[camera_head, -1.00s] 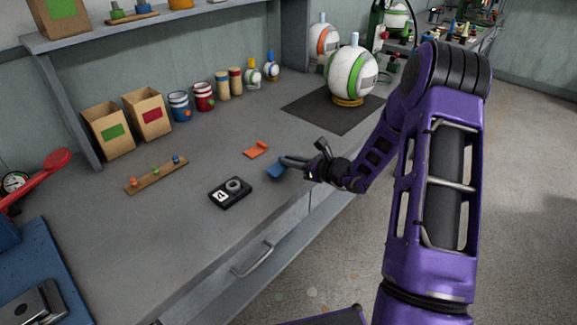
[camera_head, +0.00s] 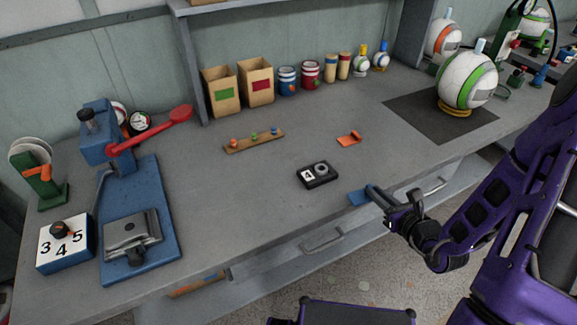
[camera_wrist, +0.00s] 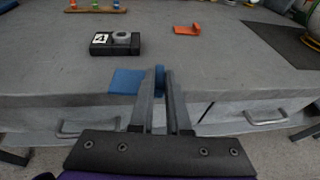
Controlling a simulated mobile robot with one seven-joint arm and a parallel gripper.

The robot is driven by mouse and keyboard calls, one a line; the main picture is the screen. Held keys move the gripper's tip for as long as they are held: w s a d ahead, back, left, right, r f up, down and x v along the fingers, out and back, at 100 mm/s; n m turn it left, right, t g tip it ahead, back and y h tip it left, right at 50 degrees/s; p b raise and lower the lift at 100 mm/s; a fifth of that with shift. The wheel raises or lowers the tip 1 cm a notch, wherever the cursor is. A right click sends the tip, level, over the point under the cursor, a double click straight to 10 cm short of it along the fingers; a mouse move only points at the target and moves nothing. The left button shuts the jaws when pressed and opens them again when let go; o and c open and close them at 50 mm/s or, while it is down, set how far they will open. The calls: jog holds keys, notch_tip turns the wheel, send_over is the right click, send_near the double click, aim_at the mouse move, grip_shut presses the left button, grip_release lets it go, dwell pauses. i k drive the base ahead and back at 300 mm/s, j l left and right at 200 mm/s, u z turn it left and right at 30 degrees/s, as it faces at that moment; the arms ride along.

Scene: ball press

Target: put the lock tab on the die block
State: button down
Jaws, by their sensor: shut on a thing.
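My gripper (camera_head: 371,192) is shut on a flat blue tab (camera_head: 358,198), which I take as the lock tab. It is at the bench's front edge; its height above the bench is hard to tell. In the wrist view, the blue tab (camera_wrist: 126,81) sticks out to the left of my closed fingers (camera_wrist: 160,82), with a rounded blue part between the tips. The grey metal block (camera_head: 132,231) with a black knob, apparently the die block, sits on the blue press base (camera_head: 165,220) at the far left, well away from my gripper.
A black block (camera_head: 318,175) marked 4 with a grey ring and an orange tab (camera_head: 349,138) lie beyond my gripper. A peg strip (camera_head: 254,141), the red press lever (camera_head: 155,130) and a numbered blue box (camera_head: 64,243) stand further left.

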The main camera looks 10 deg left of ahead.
aim_at(130, 226)
jog(key=k+j, duration=0.3)
jog(key=k, duration=0.15)
jog(key=k+j, duration=0.25)
jog(key=j, duration=0.15)
jog(key=k+j, duration=0.2)
jog(key=j, duration=0.2)
jog(key=k+j, duration=0.25)
jog(key=j, duration=0.55)
jog(key=k+j, duration=0.15)
jog(key=j, duration=0.65)
jog(key=i+j+u, duration=0.1)
jog(key=j, duration=0.4)
